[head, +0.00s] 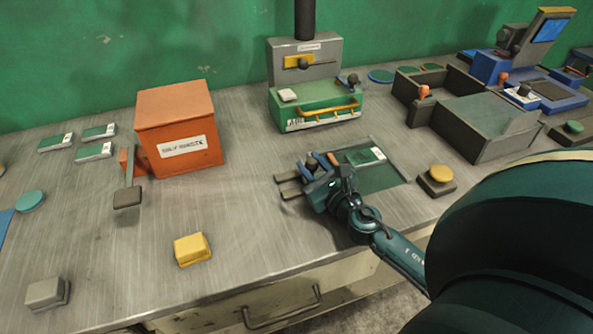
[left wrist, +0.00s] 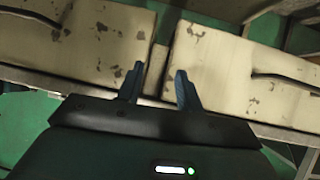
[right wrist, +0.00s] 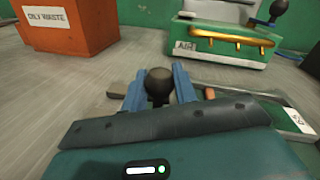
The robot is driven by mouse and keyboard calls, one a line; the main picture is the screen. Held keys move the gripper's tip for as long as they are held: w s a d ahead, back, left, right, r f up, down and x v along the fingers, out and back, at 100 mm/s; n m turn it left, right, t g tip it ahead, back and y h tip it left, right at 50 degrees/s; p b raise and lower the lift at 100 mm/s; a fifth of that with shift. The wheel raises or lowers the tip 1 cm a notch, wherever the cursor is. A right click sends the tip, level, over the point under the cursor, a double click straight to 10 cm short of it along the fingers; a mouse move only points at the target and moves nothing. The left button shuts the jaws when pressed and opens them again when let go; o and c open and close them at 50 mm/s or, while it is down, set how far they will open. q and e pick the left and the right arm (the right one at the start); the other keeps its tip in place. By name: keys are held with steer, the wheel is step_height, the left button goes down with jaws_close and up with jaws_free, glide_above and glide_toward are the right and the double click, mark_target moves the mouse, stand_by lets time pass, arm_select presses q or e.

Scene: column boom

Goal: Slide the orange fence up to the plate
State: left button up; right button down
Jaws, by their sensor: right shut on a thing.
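My right gripper (head: 318,168) is over the bench near a recessed dark green bed (head: 385,180). In the right wrist view its blue fingers are shut on a dark ball knob (right wrist: 158,82). A small orange piece, apparently the fence (head: 333,159), shows beside the fingers, and also right of them in the right wrist view (right wrist: 210,93); the rest is hidden by the gripper. A green plate with a white label (head: 366,155) lies on the bed, right of the orange piece and apart from it. My left gripper (left wrist: 157,88) is open and empty, before cream drawer fronts.
An orange waste box (head: 180,125) stands at left. A green machine with a yellow handle (head: 315,103) stands behind the bed. A yellow button (head: 440,173) is to its right, near dark bins (head: 487,128).

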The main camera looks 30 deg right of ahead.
steer(key=d, duration=0.2)
steer(key=shift+s+d+f, duration=0.1)
steer(key=shift+s+d, duration=0.25)
steer(key=shift+d, duration=0.1)
steer(key=c, duration=1.1)
jaws_free()
steer(key=shift+c, duration=0.2)
arm_select(q)
steer(key=shift+d+r, duration=0.1)
steer(key=shift+d, duration=0.1)
arm_select(e)
steer(key=shift+s, duration=0.1)
